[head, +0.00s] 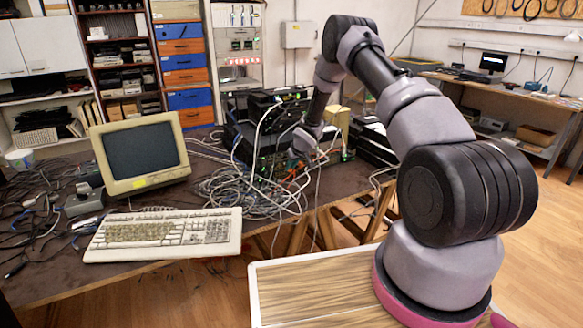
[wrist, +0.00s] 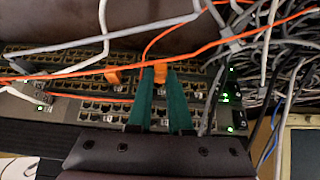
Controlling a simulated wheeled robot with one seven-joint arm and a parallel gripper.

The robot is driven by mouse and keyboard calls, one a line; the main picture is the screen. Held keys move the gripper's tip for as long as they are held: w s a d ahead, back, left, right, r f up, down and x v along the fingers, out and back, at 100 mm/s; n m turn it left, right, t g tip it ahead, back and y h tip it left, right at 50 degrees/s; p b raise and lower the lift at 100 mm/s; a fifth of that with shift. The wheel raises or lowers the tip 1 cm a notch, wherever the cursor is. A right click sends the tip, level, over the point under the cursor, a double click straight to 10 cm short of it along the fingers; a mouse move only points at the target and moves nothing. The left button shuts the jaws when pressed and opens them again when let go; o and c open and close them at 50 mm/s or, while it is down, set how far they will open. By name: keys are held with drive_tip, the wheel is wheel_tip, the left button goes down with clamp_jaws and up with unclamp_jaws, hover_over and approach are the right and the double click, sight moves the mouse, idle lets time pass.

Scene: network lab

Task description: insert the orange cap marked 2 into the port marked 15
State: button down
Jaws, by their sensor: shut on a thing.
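My gripper (wrist: 160,76) has green fingers, shut on an orange cap (wrist: 160,69) at their tips. The cap's marking is too small to read. The fingers point at the port rows of the network switches (wrist: 85,108), and the cap is in front of or at them; I cannot tell whether it touches a port. No port number is legible, so I cannot pick out port 15. A second orange piece (wrist: 112,76) sits at the ports to the left. In the head view my gripper (head: 300,150) is at the front of the stacked equipment (head: 268,112), its tips unclear.
Orange and grey cables (wrist: 215,45) cross over the switches near the fingers. A cable tangle (head: 240,190) lies on the table left of my gripper. A monitor (head: 140,152) and keyboard (head: 165,232) stand farther left.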

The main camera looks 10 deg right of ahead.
drive_tip(key=shift+w+a, duration=0.2)
drive_tip(key=shift+w, duration=0.55)
idle(1.3)
drive_tip(key=c, duration=0.8)
unclamp_jaws()
drive_tip(key=shift+o, duration=0.2)
drive_tip(key=v, duration=1.1)
drive_tip(key=s+d+r+m+h, duration=0.15)
drive_tip(key=s+r, duration=0.35)
drive_tip(key=r, duration=0.5)
drive_tip(key=s+d+r+m, duration=0.15)
drive_tip(key=s+r, duration=0.35)
drive_tip(key=r, duration=0.5)
drive_tip(key=s+d+r+m+h, duration=0.1)
drive_tip(key=s+d+r, duration=0.3)
drive_tip(key=r, duration=0.6)
drive_tip(key=s+a+r+m, duration=0.1)
drive_tip(key=s+r, duration=0.2)
drive_tip(key=s, duration=0.7)
drive_tip(key=s+a+r+m+y, duration=0.1)
drive_tip(key=s+r, duration=0.2)
drive_tip(key=s, duration=0.7)
drive_tip(key=s+a+r+m+y, duration=0.1)
drive_tip(key=s+r, duration=0.2)
drive_tip(key=s, duration=0.8)
drive_tip(key=shift+a+r+m+t, duration=0.35)
drive_tip(key=shift+r+m+t, duration=0.05)
